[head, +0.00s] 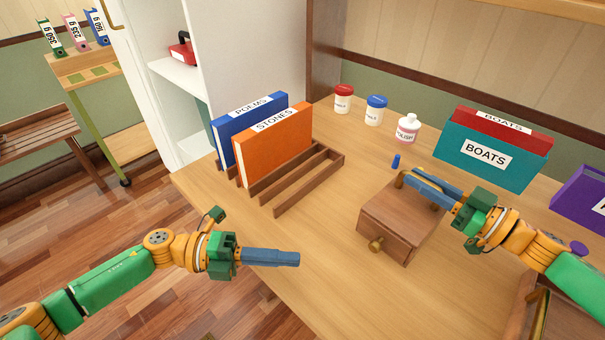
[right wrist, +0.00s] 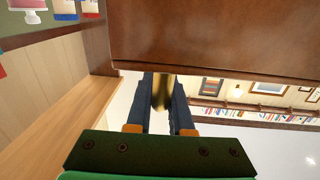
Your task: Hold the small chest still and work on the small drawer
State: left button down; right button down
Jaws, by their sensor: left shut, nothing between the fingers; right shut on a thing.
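The small brown wooden chest (head: 398,212) stands on the table right of centre. Its small drawer (head: 390,250) faces me, with a round brass knob (head: 376,245); the drawer looks flush with the chest. My right gripper (head: 408,180) reaches over the chest's top to its far side, shut on a brass handle. In the right wrist view the brass handle (right wrist: 161,92) is between the fingers, and the chest (right wrist: 210,40) fills the top. My left gripper (head: 297,259) is shut and empty, left of the knob and apart from the chest.
A wooden rack (head: 312,182) holds blue (head: 225,122) and orange (head: 275,142) binders at left. A small blue object (head: 396,161), several bottles and a teal BOATS binder (head: 490,160) stand behind the chest. Bare table (head: 335,230) lies between rack and chest.

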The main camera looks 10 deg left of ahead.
jog(key=c, duration=0.7)
grip_release()
